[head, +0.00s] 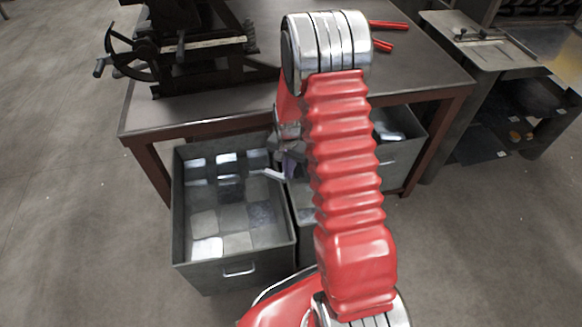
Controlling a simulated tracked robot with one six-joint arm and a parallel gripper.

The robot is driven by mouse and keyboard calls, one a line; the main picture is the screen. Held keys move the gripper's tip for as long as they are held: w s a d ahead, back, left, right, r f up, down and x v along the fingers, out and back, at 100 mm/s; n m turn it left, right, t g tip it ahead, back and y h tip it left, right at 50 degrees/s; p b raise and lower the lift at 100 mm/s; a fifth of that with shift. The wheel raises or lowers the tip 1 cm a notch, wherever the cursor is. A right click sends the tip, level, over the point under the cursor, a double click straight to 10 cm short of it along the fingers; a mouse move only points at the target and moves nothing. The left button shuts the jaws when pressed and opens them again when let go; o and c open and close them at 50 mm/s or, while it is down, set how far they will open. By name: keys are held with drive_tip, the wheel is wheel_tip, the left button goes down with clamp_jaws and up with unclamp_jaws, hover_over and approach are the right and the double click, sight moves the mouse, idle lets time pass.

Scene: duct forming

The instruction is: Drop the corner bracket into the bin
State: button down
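A grey metal bin (233,270) stands on the floor at the left, open at the top, with several flat squares in it. A second grey bin (404,160) is to its right, mostly hidden behind my arm. My gripper (280,168) is above the inner edge of the left bin, partly hidden by my red arm. A small pale angled piece shows at its end; I cannot tell whether it is the corner bracket or part of the gripper. I cannot tell whether the fingers are open or shut.
A workbench (420,62) stands behind the bins, bearing a dark machine with a handwheel (130,55) and red-handled tools (386,26). Another bench (470,48) is at the right. The floor (80,240) at the left is clear.

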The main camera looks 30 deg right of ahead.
drive_tip(key=w+a+r+n, duration=0.1)
drive_tip(key=a+r+n, duration=0.4)
drive_tip(key=a+r, duration=0.2)
drive_tip(key=w+a+r+n, duration=0.2)
drive_tip(key=a+r+n, duration=0.3)
drive_tip(key=r, duration=0.7)
drive_tip(key=shift+w+a+n, duration=0.3)
drive_tip(key=shift+a, duration=0.65)
drive_tip(key=shift+s, duration=0.1)
